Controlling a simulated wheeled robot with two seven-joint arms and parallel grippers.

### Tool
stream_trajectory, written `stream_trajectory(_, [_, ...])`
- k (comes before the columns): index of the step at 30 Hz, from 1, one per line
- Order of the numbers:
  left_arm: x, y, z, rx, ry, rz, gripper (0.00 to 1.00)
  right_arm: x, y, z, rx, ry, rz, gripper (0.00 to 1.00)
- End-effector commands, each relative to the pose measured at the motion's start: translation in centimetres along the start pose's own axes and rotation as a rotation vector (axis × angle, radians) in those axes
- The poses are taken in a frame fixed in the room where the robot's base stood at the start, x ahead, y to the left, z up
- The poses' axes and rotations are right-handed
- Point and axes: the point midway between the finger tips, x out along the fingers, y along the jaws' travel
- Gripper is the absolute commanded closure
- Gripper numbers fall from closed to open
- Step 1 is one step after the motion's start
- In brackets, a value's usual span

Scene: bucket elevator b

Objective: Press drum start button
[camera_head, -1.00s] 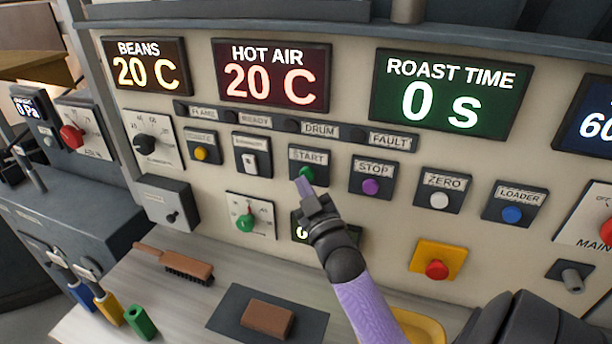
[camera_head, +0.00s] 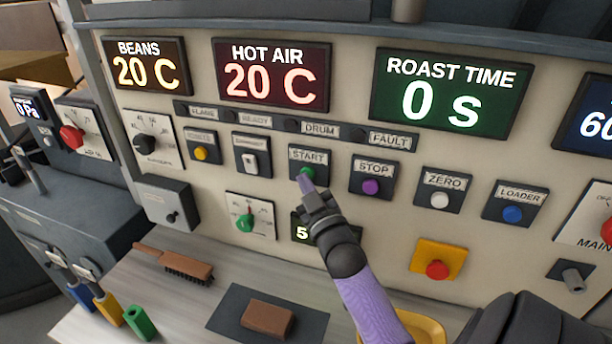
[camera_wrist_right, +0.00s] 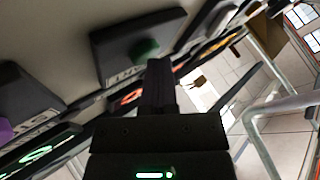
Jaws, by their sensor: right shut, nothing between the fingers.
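The green START button (camera_head: 307,173) sits on a dark plate labelled START, below the DRUM lamp label on the cream panel. My right gripper (camera_head: 305,182) is shut and empty, its fingertips at the lower edge of the button in the head view. In the right wrist view the green button (camera_wrist_right: 145,49) shows just beyond the fingertips (camera_wrist_right: 158,66), which overlap its lower edge. I cannot tell whether they touch. My left gripper is not in view.
A red button on a yellow plate (camera_head: 437,269) sits lower right. Below, the bench holds a brush (camera_head: 186,266) and a brown block (camera_head: 267,318) on a dark mat.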

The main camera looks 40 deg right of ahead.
Motion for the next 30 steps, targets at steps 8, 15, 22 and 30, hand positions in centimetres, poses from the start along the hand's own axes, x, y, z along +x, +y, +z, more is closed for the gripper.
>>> stream_trajectory(8, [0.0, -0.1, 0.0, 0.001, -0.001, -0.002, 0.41, 0.0, 0.0, 0.0, 0.0, -0.001, 0.0, 1.0])
stream_trajectory(15, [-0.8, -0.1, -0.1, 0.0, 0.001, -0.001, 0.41, -0.7, -0.5, -0.6, 0.001, -0.001, 0.0, 1.0])
stream_trajectory(22, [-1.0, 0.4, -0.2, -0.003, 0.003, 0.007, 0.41, -1.2, -0.9, -0.9, -0.001, -0.001, 0.0, 1.0])
stream_trajectory(30, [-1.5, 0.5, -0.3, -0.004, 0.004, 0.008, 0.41, -1.8, -1.2, -1.4, 0.001, -0.001, -0.001, 1.0])
